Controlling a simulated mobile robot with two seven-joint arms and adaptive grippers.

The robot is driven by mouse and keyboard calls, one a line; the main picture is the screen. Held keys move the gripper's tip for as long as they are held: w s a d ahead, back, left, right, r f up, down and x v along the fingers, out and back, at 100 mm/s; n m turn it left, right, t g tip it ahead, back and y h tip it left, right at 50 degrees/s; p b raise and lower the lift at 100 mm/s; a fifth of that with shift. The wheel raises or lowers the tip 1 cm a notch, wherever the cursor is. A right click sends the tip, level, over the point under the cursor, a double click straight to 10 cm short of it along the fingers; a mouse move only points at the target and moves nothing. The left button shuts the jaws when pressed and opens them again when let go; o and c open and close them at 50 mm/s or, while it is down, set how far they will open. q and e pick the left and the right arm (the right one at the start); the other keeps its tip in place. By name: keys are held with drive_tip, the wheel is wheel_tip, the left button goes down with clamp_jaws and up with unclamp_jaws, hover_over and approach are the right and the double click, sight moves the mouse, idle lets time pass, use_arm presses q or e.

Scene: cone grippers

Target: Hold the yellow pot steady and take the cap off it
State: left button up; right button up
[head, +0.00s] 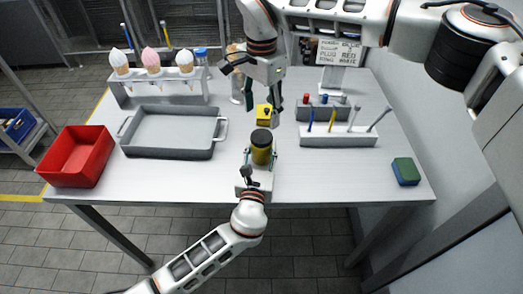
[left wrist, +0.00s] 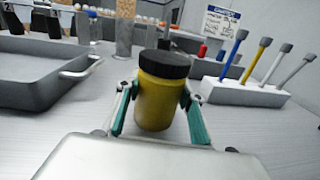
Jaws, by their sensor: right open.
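The yellow pot (head: 261,155) stands upright near the table's front edge, with its black cap (head: 261,137) on top. In the left wrist view the pot (left wrist: 158,105) and cap (left wrist: 164,64) are seen close up. My left gripper (head: 252,172) comes from the front edge. Its teal fingers (left wrist: 160,108) lie against both sides of the pot below the cap, shut on it. My right gripper (head: 256,86) is open and empty, above and behind the pot, apart from the cap.
A grey tray (head: 172,153) and a red bin (head: 76,157) are at left, with an ice cream cone rack (head: 158,92) behind. A tool holder (head: 338,141) stands right of the pot. A yellow block (head: 266,114) is behind it. A green-blue sponge (head: 405,171) lies at the right.

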sight(262, 136)
use_arm(q)
clamp_jaws()
use_arm(e)
drive_tip(key=m, duration=0.4)
drive_tip(key=shift+m, duration=0.3)
drive_tip(key=m, duration=1.1)
drive_tip(key=shift+m, duration=0.4)
drive_tip(key=m, duration=2.2)
use_arm(q)
drive_tip(key=shift+f, duration=0.1)
use_arm(e)
drive_tip(key=m, duration=0.6)
drive_tip(key=shift+f+m, duration=0.1)
drive_tip(key=shift+m, duration=0.2)
drive_tip(key=shift+f, duration=3.95)
